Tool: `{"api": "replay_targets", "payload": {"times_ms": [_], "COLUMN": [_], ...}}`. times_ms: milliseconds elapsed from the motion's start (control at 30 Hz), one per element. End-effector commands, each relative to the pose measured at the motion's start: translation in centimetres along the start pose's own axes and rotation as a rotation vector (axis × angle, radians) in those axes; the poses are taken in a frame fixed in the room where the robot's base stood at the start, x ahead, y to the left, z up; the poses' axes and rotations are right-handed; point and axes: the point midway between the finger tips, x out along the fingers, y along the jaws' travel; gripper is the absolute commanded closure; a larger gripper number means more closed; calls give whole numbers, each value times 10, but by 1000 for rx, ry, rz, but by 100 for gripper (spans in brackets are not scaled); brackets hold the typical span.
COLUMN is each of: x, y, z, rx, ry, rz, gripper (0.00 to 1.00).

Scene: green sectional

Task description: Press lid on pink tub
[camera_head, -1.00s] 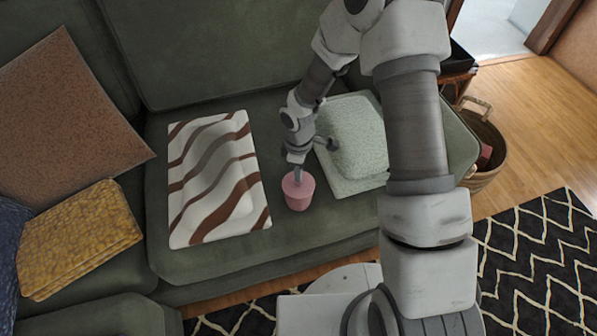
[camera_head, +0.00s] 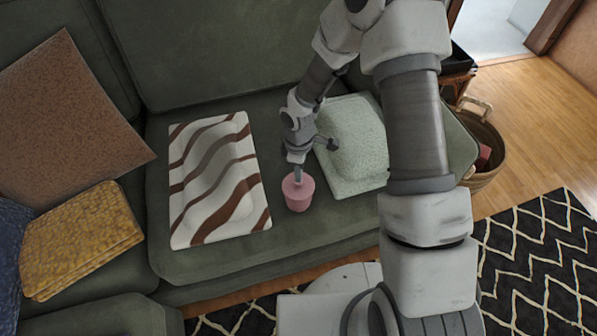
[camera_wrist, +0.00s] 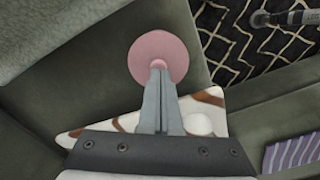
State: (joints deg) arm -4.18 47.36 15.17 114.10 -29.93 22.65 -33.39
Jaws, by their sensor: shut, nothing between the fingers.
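The pink tub (camera_head: 298,199) stands upright on the green sofa seat, between the striped pillow and the pale green pillow. A pink lid (camera_head: 306,183) covers its top; the head view is too small to tell whether it is fully seated. My gripper (camera_head: 298,179) points down at the lid from above, with its shut fingertips at the middle of the lid. In the wrist view the round pink lid (camera_wrist: 158,48) has a small knob at its centre, and my closed fingertips (camera_wrist: 159,70) reach the knob. Nothing is between the fingers.
A brown-striped white pillow (camera_head: 215,180) lies left of the tub. A pale green pillow (camera_head: 352,145) lies to the right, close to my wrist. Mustard (camera_head: 80,238) and brown (camera_head: 65,125) cushions are farther left. A wicker basket (camera_head: 484,150) stands on the floor beyond the sofa.

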Motion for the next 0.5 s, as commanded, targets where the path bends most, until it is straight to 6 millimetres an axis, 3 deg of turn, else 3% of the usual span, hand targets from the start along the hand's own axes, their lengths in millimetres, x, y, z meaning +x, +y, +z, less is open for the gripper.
{"api": "replay_targets", "payload": {"times_ms": [500], "x": [-37], "y": [2], "z": [-1], "rx": [0], "ry": [2], "rz": [5], "gripper": [100]}}
